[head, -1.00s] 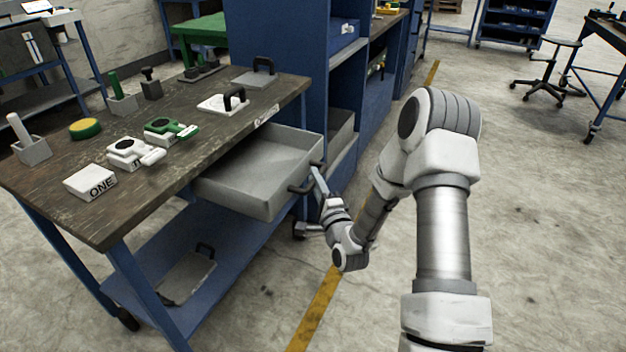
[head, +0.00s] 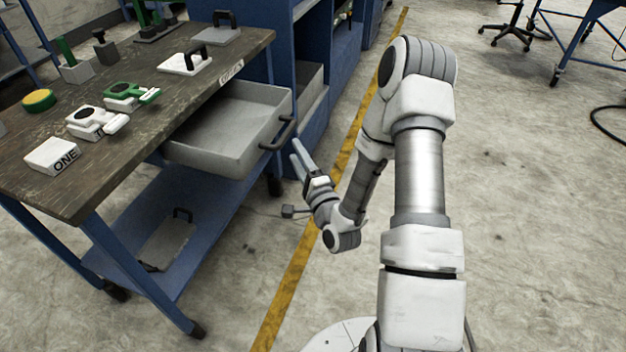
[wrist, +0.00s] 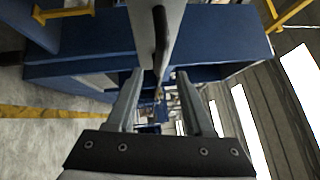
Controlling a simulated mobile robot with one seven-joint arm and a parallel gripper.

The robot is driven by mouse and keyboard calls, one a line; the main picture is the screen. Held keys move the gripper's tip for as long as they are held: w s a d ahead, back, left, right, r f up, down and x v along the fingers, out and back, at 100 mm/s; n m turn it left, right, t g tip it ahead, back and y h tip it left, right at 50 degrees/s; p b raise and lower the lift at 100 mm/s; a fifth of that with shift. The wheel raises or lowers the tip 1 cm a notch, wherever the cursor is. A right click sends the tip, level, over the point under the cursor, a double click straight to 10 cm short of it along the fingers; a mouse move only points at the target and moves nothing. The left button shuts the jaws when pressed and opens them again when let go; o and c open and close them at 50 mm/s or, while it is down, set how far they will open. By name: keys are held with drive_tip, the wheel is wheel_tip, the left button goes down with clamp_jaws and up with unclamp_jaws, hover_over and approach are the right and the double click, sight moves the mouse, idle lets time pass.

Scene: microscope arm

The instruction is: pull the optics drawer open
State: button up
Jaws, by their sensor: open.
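The grey optics drawer (head: 212,158) stands out from under the workbench top, open and empty inside. Its dark bar handle (head: 279,135) is on the right-hand front face. My gripper (head: 297,153) is open and empty, just to the right of the handle and apart from it. In the wrist view, the handle (wrist: 161,40) runs upright ahead of the spread fingers (wrist: 158,82), with the drawer front (wrist: 178,14) behind it. Nothing is between the fingers.
The workbench top (head: 150,110) carries a white block marked ONE (head: 52,156), green and white devices, and handled plates. A lower shelf (head: 130,245) holds a grey panel. A blue cabinet (head: 310,115) stands behind the drawer.

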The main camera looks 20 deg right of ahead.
drive_tip(key=s+d+f, duration=0.1)
drive_tip(key=s, duration=0.8)
drive_tip(key=shift+s+p, duration=0.4)
drive_tip(key=shift+f, duration=0.1)
drive_tip(key=shift+w, duration=0.1)
